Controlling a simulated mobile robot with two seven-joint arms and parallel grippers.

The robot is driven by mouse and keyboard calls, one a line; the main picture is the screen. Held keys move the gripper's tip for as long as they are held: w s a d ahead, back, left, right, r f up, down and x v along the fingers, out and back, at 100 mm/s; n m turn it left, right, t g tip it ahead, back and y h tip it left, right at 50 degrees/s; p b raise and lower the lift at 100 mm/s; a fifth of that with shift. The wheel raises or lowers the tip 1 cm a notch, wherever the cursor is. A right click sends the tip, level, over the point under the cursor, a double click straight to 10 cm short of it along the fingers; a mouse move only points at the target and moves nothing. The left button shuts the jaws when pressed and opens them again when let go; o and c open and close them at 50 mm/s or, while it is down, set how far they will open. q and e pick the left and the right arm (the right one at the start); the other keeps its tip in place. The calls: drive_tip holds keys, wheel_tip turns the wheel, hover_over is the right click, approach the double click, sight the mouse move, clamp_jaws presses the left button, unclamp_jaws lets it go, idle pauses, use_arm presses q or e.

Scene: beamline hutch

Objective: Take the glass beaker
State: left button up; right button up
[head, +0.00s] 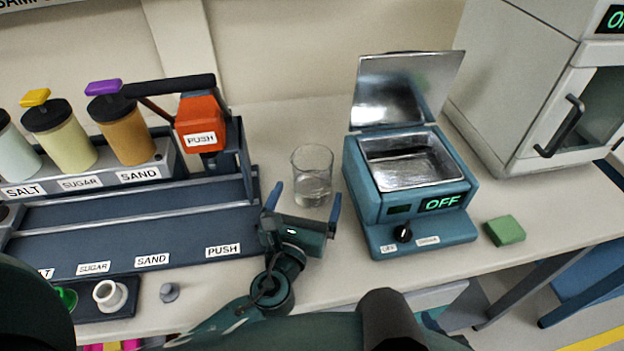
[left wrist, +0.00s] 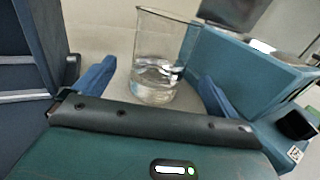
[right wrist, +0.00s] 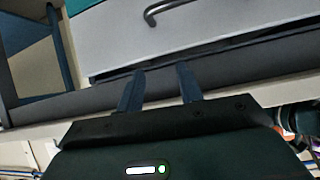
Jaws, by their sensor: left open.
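The glass beaker (head: 312,177) stands upright on the bench between the dispenser rack and the blue heater, with some clear liquid in its lower part. It also shows in the left wrist view (left wrist: 158,60), just ahead of my left gripper. My left gripper (head: 305,200) is open, with its blue fingers pointing toward the beaker, one finger to each side of it. I cannot tell whether the fingertips reach around the glass. My right gripper (right wrist: 158,82) shows in the right wrist view, its two fingers apart with nothing between them, facing a drawer front below a handle.
The blue heater (head: 420,222) with its lid up and an OFF display stands close right of the beaker. The dispenser rack (head: 215,216) with salt, sugar and sand jars is close left. A green block (head: 505,230) lies right of the heater. A white cabinet (head: 520,90) stands at the back right.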

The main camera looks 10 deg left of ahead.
sight(317, 166)
use_arm(q)
drive_tip(key=w, duration=0.5)
drive_tip(key=shift+w+d, duration=0.1)
drive_tip(key=shift+w, duration=0.25)
drive_tip(key=shift+c, duration=0.3)
drive_tip(key=c, duration=1)
drive_tip(key=shift+c, duration=0.9)
drive_tip(key=shift+r, duration=0.15)
